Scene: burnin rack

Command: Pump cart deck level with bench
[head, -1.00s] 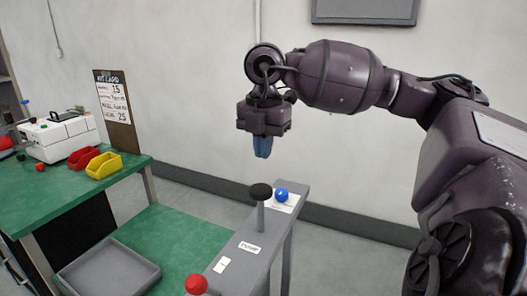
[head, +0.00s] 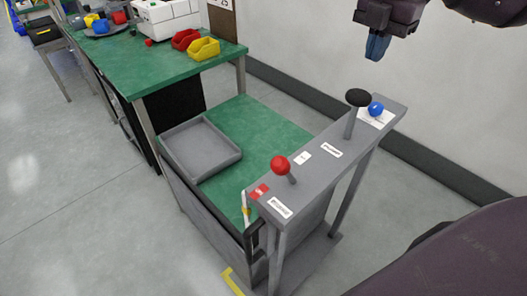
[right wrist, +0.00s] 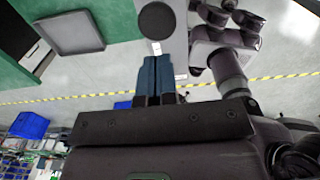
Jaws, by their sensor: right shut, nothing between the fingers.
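The cart has a green deck (head: 262,128) that sits lower than the green bench top (head: 150,62) beside it. A grey handle beam (head: 325,165) at the cart's end carries a black-knobbed lever (head: 358,98), a blue ball (head: 375,108) and a red ball lever (head: 280,165). My right gripper (head: 377,47) is shut and empty, fingers pointing down, above and apart from the black knob. In the right wrist view, its blue fingers (right wrist: 155,82) are together and the black knob (right wrist: 157,20) shows beyond them. My left gripper is not in view.
A grey tray (head: 203,148) lies on the cart deck. Red (head: 185,39) and yellow (head: 203,47) bins and a white machine (head: 165,15) stand on the bench. The wall is close behind the beam. Floor at front left is clear.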

